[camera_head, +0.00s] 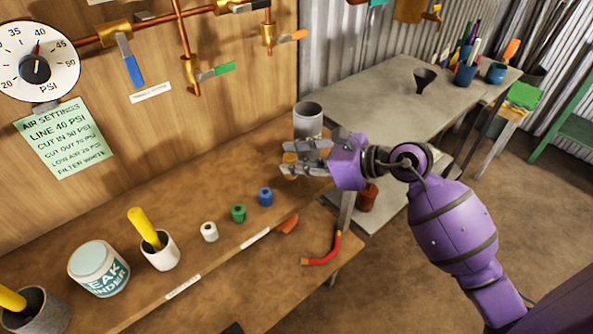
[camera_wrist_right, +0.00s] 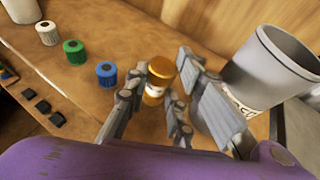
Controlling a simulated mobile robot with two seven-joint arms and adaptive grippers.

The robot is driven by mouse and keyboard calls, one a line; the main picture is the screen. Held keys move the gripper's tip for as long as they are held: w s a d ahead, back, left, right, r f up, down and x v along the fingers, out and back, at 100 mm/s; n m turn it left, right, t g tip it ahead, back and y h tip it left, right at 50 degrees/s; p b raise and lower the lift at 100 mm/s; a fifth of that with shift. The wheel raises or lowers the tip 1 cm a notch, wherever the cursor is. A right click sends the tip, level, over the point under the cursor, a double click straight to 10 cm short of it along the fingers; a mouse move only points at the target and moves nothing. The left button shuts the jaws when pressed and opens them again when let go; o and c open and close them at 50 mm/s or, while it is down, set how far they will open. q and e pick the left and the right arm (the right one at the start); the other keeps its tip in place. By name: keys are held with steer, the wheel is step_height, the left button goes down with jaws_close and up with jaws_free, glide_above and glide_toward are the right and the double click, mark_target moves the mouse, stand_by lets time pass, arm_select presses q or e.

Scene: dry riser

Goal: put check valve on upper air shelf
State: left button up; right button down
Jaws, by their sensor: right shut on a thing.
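My right gripper (camera_head: 306,158) is shut on a short brass-coloured cylinder (camera_head: 290,158), which I take for the check valve. In the right wrist view the cylinder (camera_wrist_right: 157,82) stands between the fingers (camera_wrist_right: 160,98), roughly upright. It is over or on the wooden shelf; I cannot tell whether its base touches. The upper wooden shelf (camera_head: 190,262) runs along the panel, with small labels on its front edge that I cannot read. My left gripper is not in view.
White (camera_head: 209,231), green (camera_head: 238,213) and blue (camera_head: 265,196) fittings stand in a row left of the gripper. A grey cup (camera_head: 308,121) stands close behind it. A red bent tool (camera_head: 325,252) lies on the lower level. A grey table (camera_head: 400,95) is at the back right.

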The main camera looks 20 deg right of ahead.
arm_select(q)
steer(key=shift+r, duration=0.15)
arm_select(e)
steer(key=shift+f, duration=1.4)
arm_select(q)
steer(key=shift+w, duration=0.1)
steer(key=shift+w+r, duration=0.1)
arm_select(e)
steer(key=c, duration=1.5)
jaws_free()
steer(key=shift+s+f, duration=0.1)
